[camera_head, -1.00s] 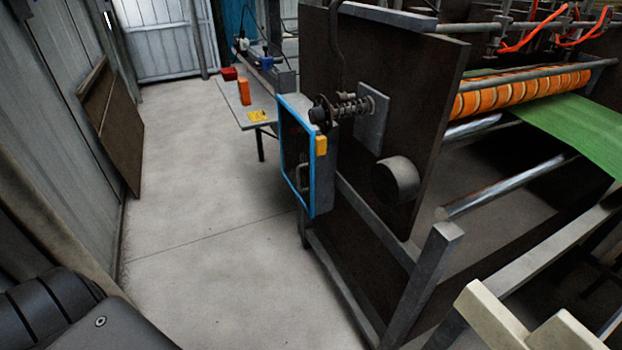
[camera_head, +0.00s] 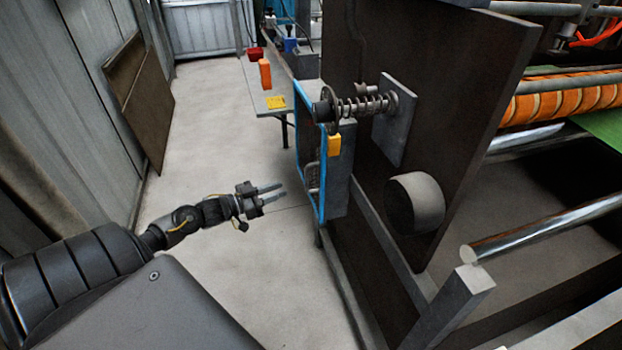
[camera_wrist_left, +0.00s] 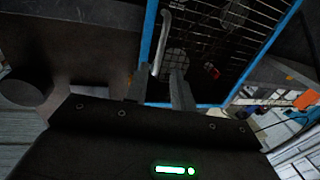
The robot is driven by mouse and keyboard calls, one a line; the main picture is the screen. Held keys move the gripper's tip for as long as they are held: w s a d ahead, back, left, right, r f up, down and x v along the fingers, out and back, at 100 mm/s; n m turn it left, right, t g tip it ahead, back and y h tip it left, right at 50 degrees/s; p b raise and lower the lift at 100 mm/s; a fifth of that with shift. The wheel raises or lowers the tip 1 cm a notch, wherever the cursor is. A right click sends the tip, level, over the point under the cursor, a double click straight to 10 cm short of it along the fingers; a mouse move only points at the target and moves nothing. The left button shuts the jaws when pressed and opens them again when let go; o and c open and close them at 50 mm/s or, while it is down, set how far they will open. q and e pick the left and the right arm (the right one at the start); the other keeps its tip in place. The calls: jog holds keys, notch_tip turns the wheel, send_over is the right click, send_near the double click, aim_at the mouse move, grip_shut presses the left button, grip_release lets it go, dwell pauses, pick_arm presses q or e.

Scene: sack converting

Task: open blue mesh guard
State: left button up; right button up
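The blue mesh guard (camera_head: 323,185) is a blue-framed panel on the side of the machine, seen at a steep angle. Its dark mesh (camera_wrist_left: 215,35) fills the upper part of the left wrist view. A grey bar handle (camera_wrist_left: 162,42) runs along the guard near one frame edge. My left gripper (camera_head: 283,193) is open and empty, just left of the guard's lower part. In the wrist view its two fingers (camera_wrist_left: 160,76) point at the mesh, with the handle's end appearing between them; contact cannot be told. My right gripper is not in view.
A yellow block (camera_head: 334,145) sits beside the guard. A spring-loaded shaft (camera_head: 362,106) and a round roller end (camera_head: 415,203) stick out nearby. A table (camera_head: 252,88) with an orange box (camera_head: 265,74) stands behind.

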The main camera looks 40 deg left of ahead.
aim_at(307, 189)
pick_arm(q)
jog(key=x, duration=1)
jog(key=shift+w, duration=0.35)
grip_shut()
